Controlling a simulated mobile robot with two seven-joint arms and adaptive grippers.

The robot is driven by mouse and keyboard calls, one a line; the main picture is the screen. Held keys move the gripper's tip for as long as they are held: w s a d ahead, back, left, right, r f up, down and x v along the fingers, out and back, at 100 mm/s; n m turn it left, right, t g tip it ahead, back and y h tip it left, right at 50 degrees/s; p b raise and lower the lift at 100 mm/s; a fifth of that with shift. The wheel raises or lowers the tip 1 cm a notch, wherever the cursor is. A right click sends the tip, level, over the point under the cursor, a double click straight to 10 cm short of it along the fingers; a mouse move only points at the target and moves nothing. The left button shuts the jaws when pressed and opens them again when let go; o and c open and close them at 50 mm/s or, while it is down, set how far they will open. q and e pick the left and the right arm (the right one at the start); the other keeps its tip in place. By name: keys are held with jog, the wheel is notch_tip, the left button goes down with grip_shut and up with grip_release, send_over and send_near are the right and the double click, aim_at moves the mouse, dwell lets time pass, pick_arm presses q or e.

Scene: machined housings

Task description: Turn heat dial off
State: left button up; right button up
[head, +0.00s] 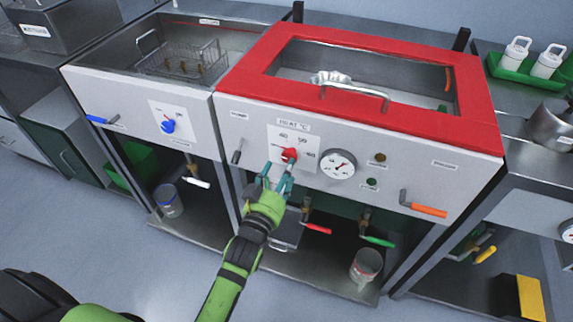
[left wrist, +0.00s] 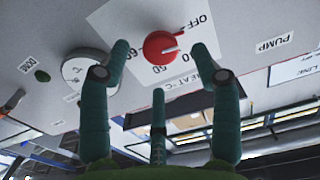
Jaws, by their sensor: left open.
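The red heat dial (head: 289,154) is on a white scale plate under a "HEAT °C" label, on the front of the red-topped tank. It also shows in the left wrist view (left wrist: 160,47), where its plate reads OFF and numbers. The dial's exact setting is hard to read. My left gripper (head: 279,172) is in front of the panel, just below the dial. In the left wrist view its teal fingers (left wrist: 161,58) are spread open on either side of the dial, with a third finger below. No grip on the dial shows. My right gripper is not in view.
A round gauge (head: 338,164) is right of the dial, a small black lever (head: 237,151) left of it. A blue dial (head: 168,126) is on the neighbouring unit. An orange-handled lever (head: 425,208) is at right. Red (head: 317,229) and green (head: 379,241) valve handles stick out below.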

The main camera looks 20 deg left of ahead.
aim_at(288, 160)
pick_arm(q)
jog(key=w, duration=0.4)
jog(key=shift+w, duration=0.25)
jog(key=c, duration=1.1)
jog(key=shift+d+f+n+p, duration=0.1)
jog(key=shift+n+p, duration=0.3)
jog(key=shift+n, duration=0.4)
jog(key=shift+c, duration=0.2)
jog(key=o, duration=1.1)
jog(key=shift+o, duration=0.2)
jog(key=shift+s, duration=0.1)
